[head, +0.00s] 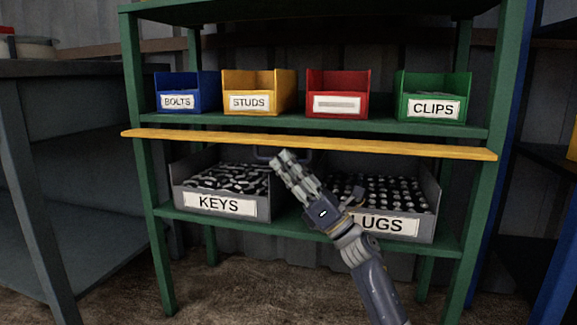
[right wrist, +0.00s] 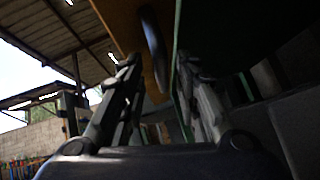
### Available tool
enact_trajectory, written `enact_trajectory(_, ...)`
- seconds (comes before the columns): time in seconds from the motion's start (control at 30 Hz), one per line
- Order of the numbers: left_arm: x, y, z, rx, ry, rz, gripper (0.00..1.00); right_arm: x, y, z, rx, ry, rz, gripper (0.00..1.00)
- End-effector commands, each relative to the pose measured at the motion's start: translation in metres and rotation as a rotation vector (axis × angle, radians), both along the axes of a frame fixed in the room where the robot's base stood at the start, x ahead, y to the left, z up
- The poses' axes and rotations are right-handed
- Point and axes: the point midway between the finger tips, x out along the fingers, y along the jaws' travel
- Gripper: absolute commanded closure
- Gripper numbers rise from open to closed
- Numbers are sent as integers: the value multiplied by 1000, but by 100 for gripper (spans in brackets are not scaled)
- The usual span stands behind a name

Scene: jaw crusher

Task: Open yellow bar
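The yellow bar (head: 390,147) runs across the front of the green shelf, just below the upper shelf board. A dark grey handle (head: 302,152) hangs at the bar's lower edge near its middle. My right gripper (head: 281,158) is at this handle and hides part of it. In the right wrist view its two fingers (right wrist: 160,75) stand apart, with the handle (right wrist: 153,48) between and beyond them. The yellow bar (right wrist: 122,22) shows above. I cannot tell whether a finger touches the handle. My left gripper is not in view.
On the upper board stand a blue BOLTS bin (head: 186,88), a yellow STUDS bin (head: 258,84), a red bin (head: 338,84) and a green CLIPS bin (head: 433,86). Below are grey KEYS (head: 219,206) and LUGS (head: 392,225) bins. A dark bench (head: 70,68) stands left.

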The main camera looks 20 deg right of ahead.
Motion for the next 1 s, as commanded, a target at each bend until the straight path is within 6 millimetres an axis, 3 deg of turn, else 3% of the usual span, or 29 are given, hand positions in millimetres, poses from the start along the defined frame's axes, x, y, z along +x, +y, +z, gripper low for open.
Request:
enact_trajectory(0.6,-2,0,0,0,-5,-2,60,-58,-53,-75,-1,3,0,70)
enact_trajectory(1.0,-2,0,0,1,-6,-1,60,-63,-58,-81,-1,0,0,70)
